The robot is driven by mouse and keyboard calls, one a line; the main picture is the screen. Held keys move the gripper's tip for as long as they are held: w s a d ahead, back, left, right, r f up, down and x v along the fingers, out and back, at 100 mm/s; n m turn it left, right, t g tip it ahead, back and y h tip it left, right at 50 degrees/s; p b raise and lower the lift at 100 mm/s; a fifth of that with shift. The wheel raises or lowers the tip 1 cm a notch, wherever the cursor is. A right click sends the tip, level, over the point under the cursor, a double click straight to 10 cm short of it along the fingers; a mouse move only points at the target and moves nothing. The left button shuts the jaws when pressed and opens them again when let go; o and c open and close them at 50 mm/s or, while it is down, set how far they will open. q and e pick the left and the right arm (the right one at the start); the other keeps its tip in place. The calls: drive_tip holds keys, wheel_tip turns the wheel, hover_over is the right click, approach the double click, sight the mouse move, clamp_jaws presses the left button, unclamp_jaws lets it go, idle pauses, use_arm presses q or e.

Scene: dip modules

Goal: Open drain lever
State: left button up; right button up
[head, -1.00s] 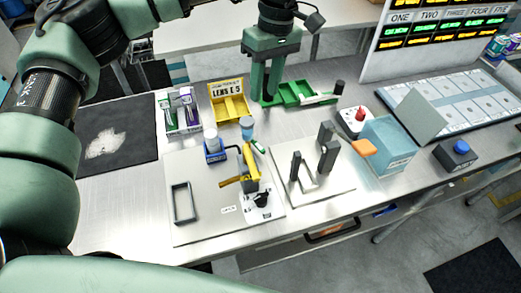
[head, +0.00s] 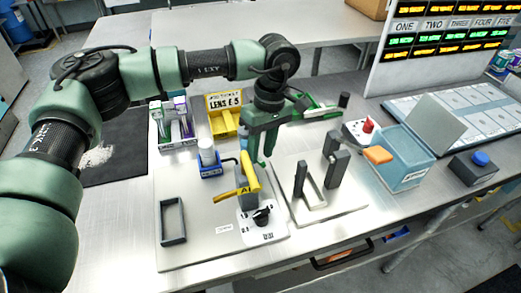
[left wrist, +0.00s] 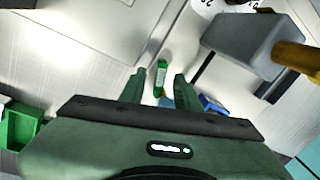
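A grey post with yellow lever-like parts (head: 250,172) stands on the left metal plate (head: 190,250). A black knob (head: 262,215) sits on a white labelled plate (head: 265,235) just in front of it. I cannot tell which part is the drain lever. My left gripper (head: 260,158) points down just behind the yellow parts, apart from them. In the left wrist view its fingers (left wrist: 157,88) are open, with a small green tube (left wrist: 161,76) showing beyond the gap. The grey block (left wrist: 248,40) and its yellow handle (left wrist: 298,58) are at upper right there. My right gripper is out of view.
A dark rectangular frame (head: 173,221) stands at left.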

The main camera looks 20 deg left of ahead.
use_arm(q)
drive_tip(key=shift+s+f, duration=0.1)
drive_tip(key=shift+f, duration=0.35)
clamp_jaws()
